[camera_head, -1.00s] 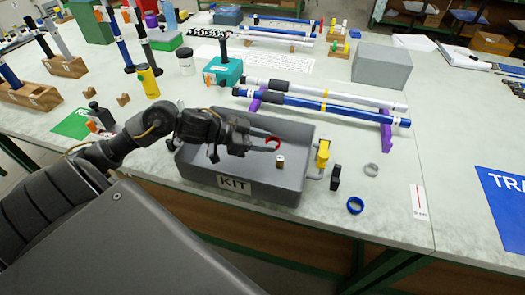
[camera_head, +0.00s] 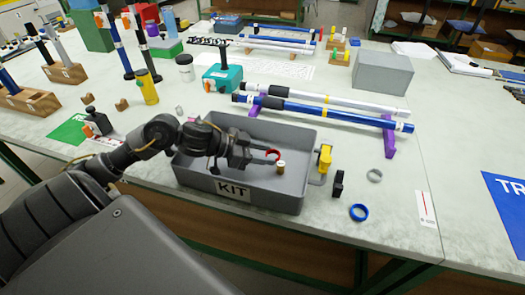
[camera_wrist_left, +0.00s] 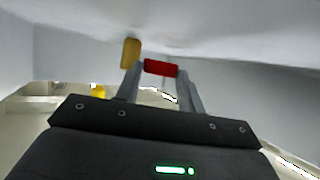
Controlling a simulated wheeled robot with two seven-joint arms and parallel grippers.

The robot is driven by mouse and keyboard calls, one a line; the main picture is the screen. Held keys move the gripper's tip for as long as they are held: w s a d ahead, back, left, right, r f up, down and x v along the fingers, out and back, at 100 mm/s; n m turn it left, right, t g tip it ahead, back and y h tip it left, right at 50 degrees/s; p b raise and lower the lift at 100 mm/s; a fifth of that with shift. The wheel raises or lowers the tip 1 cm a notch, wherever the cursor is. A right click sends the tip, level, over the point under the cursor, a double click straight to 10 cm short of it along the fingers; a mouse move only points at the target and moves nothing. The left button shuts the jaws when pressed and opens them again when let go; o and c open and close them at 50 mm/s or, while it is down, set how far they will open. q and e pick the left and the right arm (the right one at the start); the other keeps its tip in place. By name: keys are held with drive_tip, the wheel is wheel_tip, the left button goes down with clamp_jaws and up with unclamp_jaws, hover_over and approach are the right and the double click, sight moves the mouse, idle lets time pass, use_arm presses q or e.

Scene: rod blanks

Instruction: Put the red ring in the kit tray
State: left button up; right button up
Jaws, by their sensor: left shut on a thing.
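The red ring (camera_head: 272,157) is held between the fingertips of my left gripper (camera_head: 266,157), inside the outline of the grey kit tray (camera_head: 276,200). In the left wrist view the red ring (camera_wrist_left: 160,67) shows as a red band between the two fingers (camera_wrist_left: 160,72). The gripper is low, over the tray's middle. I cannot tell whether the ring touches the tray floor. A small tan cylinder (camera_head: 281,168) stands in the tray just right of the ring; it also shows in the left wrist view (camera_wrist_left: 131,53). My right gripper is out of view.
A yellow-topped piece (camera_head: 325,158) is at the tray's right wall. A black piece (camera_head: 339,183), a grey ring (camera_head: 374,175) and a blue ring (camera_head: 359,212) lie right of the tray. Long rods on purple supports (camera_head: 389,138) stand behind it.

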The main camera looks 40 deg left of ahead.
use_arm(q)
drive_tip(key=o, duration=0.9)
drive_tip(key=shift+o, duration=0.2)
drive_tip(key=shift+r, duration=0.1)
drive_tip(key=shift+r, duration=0.3)
drive_tip(key=v, duration=0.6)
drive_tip(key=shift+s+a+r, duration=0.2)
drive_tip(key=shift+s+r, duration=0.05)
drive_tip(key=shift+r, duration=0.05)
drive_tip(key=shift+s+a+r, duration=0.2)
drive_tip(key=shift+s, duration=0.05)
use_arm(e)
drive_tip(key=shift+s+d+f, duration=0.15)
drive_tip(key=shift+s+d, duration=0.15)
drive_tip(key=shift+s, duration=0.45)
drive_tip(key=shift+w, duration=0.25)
